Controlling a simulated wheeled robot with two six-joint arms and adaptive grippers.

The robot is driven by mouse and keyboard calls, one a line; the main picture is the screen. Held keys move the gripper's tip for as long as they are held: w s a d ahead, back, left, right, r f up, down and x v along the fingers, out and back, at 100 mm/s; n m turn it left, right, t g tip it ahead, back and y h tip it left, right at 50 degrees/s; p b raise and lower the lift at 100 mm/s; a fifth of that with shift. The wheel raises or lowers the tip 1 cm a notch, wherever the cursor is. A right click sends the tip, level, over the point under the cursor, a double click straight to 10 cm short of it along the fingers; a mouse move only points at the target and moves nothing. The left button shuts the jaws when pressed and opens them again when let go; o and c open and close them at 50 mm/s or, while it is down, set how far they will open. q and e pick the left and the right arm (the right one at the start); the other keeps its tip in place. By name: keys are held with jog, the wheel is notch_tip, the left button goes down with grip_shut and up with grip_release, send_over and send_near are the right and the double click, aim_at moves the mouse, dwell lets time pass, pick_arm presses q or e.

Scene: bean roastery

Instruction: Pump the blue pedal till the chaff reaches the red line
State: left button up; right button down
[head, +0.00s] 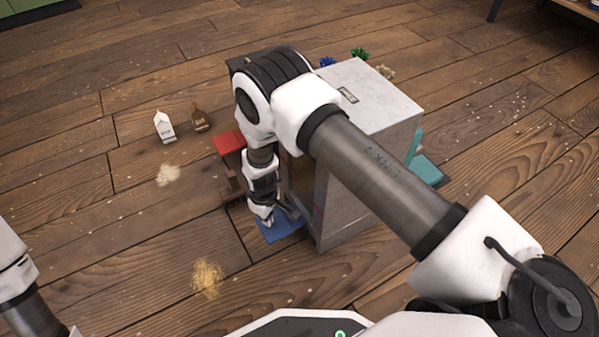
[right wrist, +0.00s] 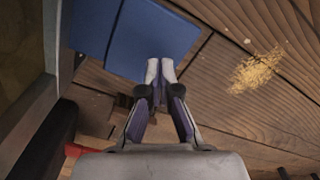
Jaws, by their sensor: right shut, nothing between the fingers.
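The blue pedal (head: 285,231) is a flat plate low at the near left foot of the grey-white cabinet (head: 380,100). It also shows in the right wrist view (right wrist: 150,30). My right gripper (head: 268,220) points down over the pedal with its fingers together and empty. In the right wrist view its fingertips (right wrist: 160,66) overlap the pedal's edge; whether they touch it I cannot tell. My right arm covers part of the cabinet. The chaff level and red line cannot be made out clearly. Only a part of my left arm shows at the left edge.
A red pedal (head: 228,143) lies left of the cabinet and a teal one (head: 427,170) right of it. A yellowish pile (head: 207,277) and a paler pile (head: 168,175) lie on the open boards.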

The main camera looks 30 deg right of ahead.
jog(key=shift+f, duration=0.1)
jog(key=shift+f+b, duration=1.05)
jog(key=shift+f, duration=0.45)
